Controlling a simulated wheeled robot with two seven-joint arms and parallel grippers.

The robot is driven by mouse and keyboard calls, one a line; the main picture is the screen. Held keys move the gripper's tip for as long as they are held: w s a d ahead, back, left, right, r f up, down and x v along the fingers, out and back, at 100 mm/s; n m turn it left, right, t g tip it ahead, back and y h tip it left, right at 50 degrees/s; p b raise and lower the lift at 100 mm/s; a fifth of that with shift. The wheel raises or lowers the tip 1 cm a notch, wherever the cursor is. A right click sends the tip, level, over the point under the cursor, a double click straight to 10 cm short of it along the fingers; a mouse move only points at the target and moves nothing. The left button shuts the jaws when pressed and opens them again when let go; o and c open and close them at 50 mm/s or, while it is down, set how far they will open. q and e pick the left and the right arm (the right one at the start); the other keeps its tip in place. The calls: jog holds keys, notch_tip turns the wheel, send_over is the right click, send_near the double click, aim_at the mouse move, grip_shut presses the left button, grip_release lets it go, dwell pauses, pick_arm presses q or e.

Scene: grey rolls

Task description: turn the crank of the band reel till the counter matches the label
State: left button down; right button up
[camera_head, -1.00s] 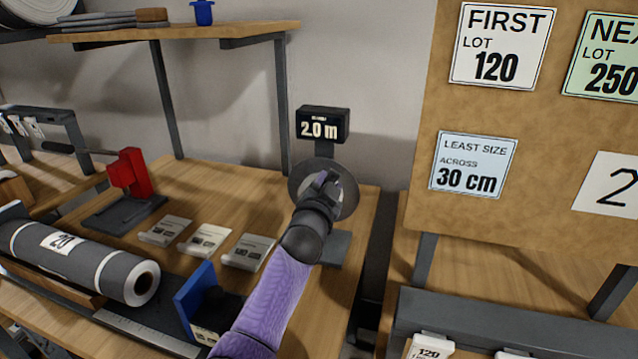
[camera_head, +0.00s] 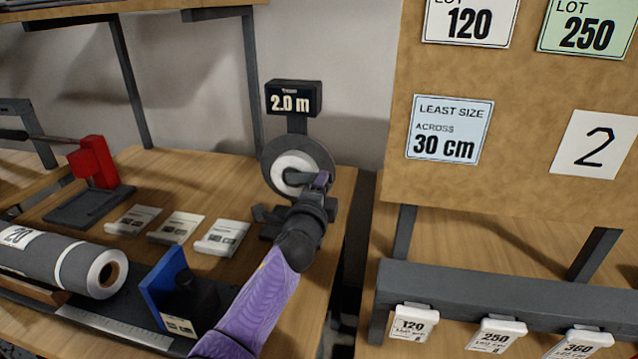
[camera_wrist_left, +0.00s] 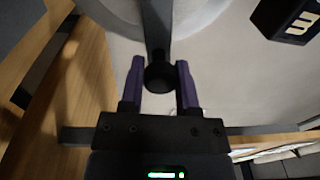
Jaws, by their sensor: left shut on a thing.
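The band reel (camera_head: 318,150) is a grey disc with a pale centre, standing at the back of the wooden bench. Its counter (camera_head: 293,99), a black box above the disc, reads 2.0 m. My left gripper (camera_head: 322,180) is at the lower right of the disc, shut on the crank's handle. In the left wrist view the dark round crank handle (camera_wrist_left: 160,74) sits between the two purple fingers of my left gripper (camera_wrist_left: 160,88). A corner of the counter (camera_wrist_left: 288,20) shows there at the upper right. My right gripper is not in view.
Several flat white cards, one of them a card (camera_head: 222,237), lie left of the reel. A grey roll (camera_head: 60,262), a blue plate (camera_head: 160,288) and a red tool (camera_head: 92,162) stand further left. A board with signs (camera_head: 540,200) rises at the right, above a rack of tags (camera_head: 450,289).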

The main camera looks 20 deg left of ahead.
pick_arm(q)
jog(key=shift+f+m, duration=0.85)
jog(key=shift+m, duration=0.35)
jog(key=shift+a+f+m+b, duration=0.1)
jog(key=shift+f+m+b, duration=0.4)
jog(key=shift+m, duration=0.5)
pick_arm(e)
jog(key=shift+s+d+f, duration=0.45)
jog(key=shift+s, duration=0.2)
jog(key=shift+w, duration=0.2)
pick_arm(q)
jog(key=shift+c, duration=2.3)
grip_release()
jog(key=shift+o, duration=0.6)
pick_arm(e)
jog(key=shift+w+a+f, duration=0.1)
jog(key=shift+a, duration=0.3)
